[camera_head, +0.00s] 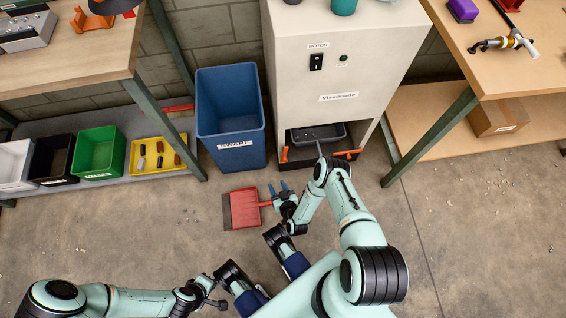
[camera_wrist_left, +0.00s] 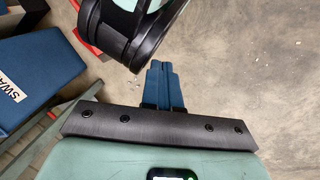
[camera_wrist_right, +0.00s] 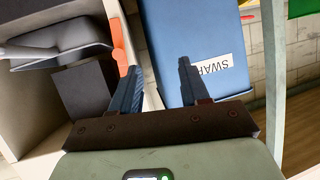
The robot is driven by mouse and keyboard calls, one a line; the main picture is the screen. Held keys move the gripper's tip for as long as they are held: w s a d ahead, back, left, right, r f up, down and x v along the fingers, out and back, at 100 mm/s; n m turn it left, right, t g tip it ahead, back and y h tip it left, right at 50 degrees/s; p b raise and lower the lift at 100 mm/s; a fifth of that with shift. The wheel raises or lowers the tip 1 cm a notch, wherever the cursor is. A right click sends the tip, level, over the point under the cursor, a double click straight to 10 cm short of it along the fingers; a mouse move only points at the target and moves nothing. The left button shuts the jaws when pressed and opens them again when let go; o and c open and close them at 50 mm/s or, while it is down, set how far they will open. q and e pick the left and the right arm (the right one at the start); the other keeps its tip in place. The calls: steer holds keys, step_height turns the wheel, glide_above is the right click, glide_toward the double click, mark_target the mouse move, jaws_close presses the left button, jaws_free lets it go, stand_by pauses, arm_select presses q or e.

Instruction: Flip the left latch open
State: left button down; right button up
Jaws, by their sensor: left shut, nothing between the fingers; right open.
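The left latch (camera_head: 284,154) is a small orange lever at the lower left edge of the white machine's bottom opening. In the head view it stands roughly upright; the right latch (camera_head: 347,153) lies more sideways. A grey tray (camera_head: 318,134) sits in the opening. My right gripper (camera_head: 278,188) is open and empty, in front of the latch. In the right wrist view, the left latch (camera_wrist_right: 120,55) shows just beyond the left finger of the right gripper (camera_wrist_right: 158,72); contact cannot be told. My left gripper (camera_wrist_left: 163,68) is shut and empty, away from the machine.
A blue swarf bin (camera_head: 231,115) stands just left of the machine. A red dustpan (camera_head: 242,208) lies on the floor near my right gripper. Workbenches stand on both sides, with coloured bins (camera_head: 97,152) on the left lower shelf. The floor at right is mostly clear.

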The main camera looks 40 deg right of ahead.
mark_target(285, 160)
arm_select(q)
step_height(285, 160, down, 6)
steer(key=w+a+b, duration=0.2)
steer(key=w+b, duration=0.1)
steer(key=b, duration=0.1)
arm_select(e)
steer(key=s+d+f+t+h, duration=0.2)
steer(key=d+f+t+h, duration=0.1)
steer(key=d+f+h, duration=0.2)
steer(key=shift+m, duration=0.4)
steer(key=b+x, duration=0.4)
steer(key=x, duration=0.8)
steer(key=shift+w+d+r, duration=0.15)
steer(key=shift+w+d, duration=0.05)
arm_select(q)
steer(key=s+f+g, duration=0.2)
steer(key=s+f, duration=0.3)
steer(key=s, duration=0.4)
steer(key=shift+a+f+n, duration=0.25)
steer(key=shift+a+n, duration=0.1)
steer(key=shift+n, duration=0.05)
arm_select(e)
steer(key=shift+w+d, duration=0.15)
steer(key=shift+w, duration=0.2)
